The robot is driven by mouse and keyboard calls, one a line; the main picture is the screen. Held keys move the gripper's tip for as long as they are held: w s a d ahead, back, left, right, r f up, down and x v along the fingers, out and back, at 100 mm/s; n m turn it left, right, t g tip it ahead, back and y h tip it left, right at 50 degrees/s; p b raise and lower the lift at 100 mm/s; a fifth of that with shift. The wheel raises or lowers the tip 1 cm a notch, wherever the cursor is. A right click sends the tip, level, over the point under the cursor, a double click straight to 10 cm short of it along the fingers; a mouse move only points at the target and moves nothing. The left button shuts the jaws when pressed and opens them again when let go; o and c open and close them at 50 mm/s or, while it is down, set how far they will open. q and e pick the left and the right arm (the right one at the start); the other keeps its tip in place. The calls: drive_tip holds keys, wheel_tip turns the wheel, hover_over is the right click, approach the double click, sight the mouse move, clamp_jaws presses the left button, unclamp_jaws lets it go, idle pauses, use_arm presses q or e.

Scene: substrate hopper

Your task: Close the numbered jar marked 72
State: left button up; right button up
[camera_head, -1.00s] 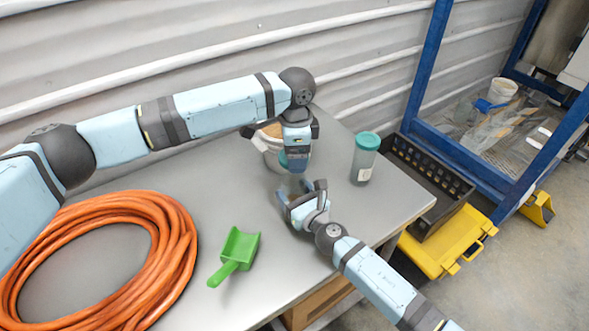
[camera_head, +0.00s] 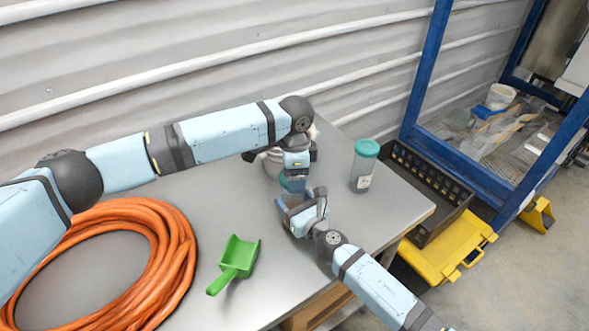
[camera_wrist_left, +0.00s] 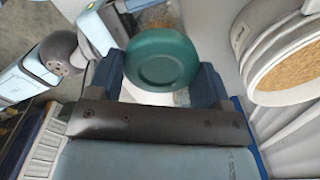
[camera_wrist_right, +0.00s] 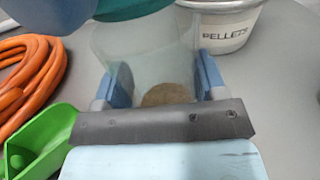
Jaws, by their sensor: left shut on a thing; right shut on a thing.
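My left gripper (camera_head: 292,180) is shut on a round teal lid (camera_wrist_left: 161,58), seen between its fingers in the left wrist view. My right gripper (camera_wrist_right: 160,85) is shut on a clear jar (camera_wrist_right: 145,50) with brown material at its bottom. In the right wrist view the teal lid (camera_wrist_right: 130,9) is over the jar's mouth, somewhat to the left. I cannot tell whether lid and rim touch. In the head view the grippers hide most of the held jar. Its number is not readable. A second jar (camera_head: 362,172) stands upright to the right, its teal lid on.
A white bucket marked PELLETS (camera_wrist_right: 222,32) stands behind the grippers; its brown contents show in the left wrist view (camera_wrist_left: 288,62). A green scoop (camera_head: 236,260) and an orange hose coil (camera_head: 165,235) lie on the grey table (camera_head: 300,290). A black crate (camera_head: 425,180) is beyond the right edge.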

use_arm(q)
drive_tip(key=shift+f, duration=0.2)
drive_tip(key=shift+f, duration=0.55)
idle(0.4)
